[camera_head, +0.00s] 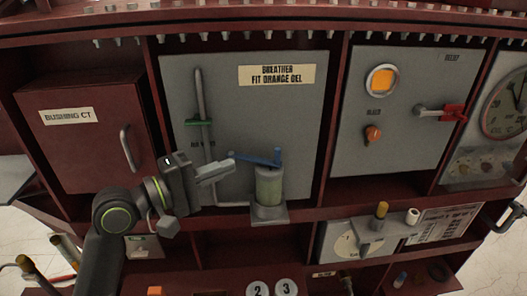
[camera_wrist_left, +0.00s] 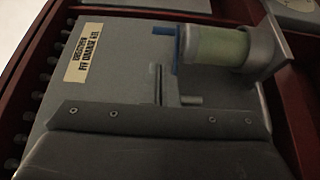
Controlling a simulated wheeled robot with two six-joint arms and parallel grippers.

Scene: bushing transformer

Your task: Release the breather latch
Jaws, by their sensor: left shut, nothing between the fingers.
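The breather (camera_head: 269,186) is a pale green cylinder standing upright on a grey bracket (camera_head: 270,213) in front of the grey panel. A blue latch lever (camera_head: 256,159) lies across its top and reaches out to the left, with a short upright blue part at its right end. In the left wrist view the breather (camera_wrist_left: 220,47) is at the upper right, with part of the blue latch (camera_wrist_left: 164,45) at its left end. My left gripper (camera_head: 232,163) is shut and empty. Its tips are close to the lever's left end; I cannot tell whether they touch. My right gripper is not in view.
A label (camera_head: 277,75) reads "BREATHER FIT ORANGE GEL". A grey pipe with a green handle (camera_head: 198,122) runs down the panel left of the breather. A red cabinet door (camera_head: 80,130) is at left. A panel with a red-handled lever (camera_head: 453,112) is at right.

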